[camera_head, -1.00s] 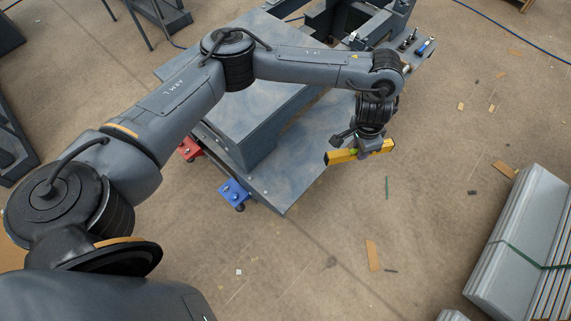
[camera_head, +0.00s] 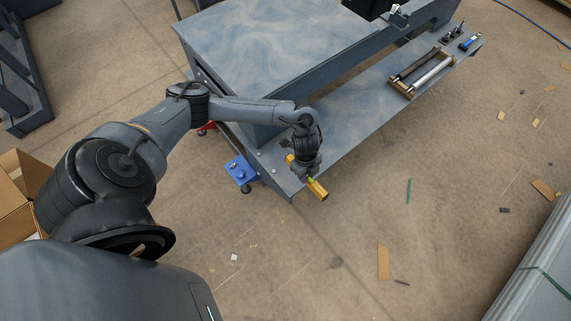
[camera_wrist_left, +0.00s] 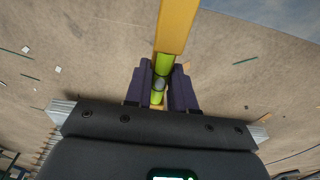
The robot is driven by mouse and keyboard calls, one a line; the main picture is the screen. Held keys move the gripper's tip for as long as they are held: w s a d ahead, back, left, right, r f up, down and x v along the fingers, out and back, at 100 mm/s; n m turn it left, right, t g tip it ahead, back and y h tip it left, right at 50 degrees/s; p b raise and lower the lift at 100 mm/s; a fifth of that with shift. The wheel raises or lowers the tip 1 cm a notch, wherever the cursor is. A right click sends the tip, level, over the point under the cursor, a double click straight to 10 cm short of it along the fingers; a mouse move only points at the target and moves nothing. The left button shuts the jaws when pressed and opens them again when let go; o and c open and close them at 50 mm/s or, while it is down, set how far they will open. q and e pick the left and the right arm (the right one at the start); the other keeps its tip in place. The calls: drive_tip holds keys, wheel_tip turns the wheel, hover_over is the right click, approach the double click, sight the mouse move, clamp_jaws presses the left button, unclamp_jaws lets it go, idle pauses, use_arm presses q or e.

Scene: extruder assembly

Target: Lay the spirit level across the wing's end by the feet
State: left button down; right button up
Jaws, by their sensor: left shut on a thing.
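My left gripper (camera_head: 307,175) is shut on the yellow spirit level (camera_head: 319,190), near the front corner of the wing. In the left wrist view the gripper's dark fingers (camera_wrist_left: 161,88) close on both sides of the level's green vial section, and its yellow bar (camera_wrist_left: 176,25) runs up out of the picture. The wing (camera_head: 365,123) is the low blue-grey plate along the machine's side. Its near end lies beside the blue foot (camera_head: 240,171); a red foot (camera_head: 206,128) is partly hidden by my arm. I cannot tell whether the level touches the plate. My right gripper is out of view.
A raised blue-grey table (camera_head: 275,40) stands beside the wing. A framed roller part (camera_head: 422,72) and small tools (camera_head: 464,39) lie at the wing's far end. Grey stacked panels (camera_head: 540,275) are at the right, a cardboard box (camera_head: 22,178) at the left. The wing's middle is clear.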

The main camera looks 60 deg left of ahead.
use_arm(q)
drive_tip(key=s+a+f+b, duration=0.4)
drive_tip(key=s+a+f, duration=0.3)
drive_tip(key=s+f, duration=0.1)
drive_tip(key=b, duration=0.7)
hover_over(286, 168)
wheel_tip(286, 168, down, 7)
drive_tip(key=shift+a+r, duration=0.1)
wheel_tip(286, 168, down, 3)
drive_tip(key=shift+f+b, duration=0.2)
drive_tip(key=shift+b, duration=0.65)
drive_tip(key=shift+f, duration=0.35)
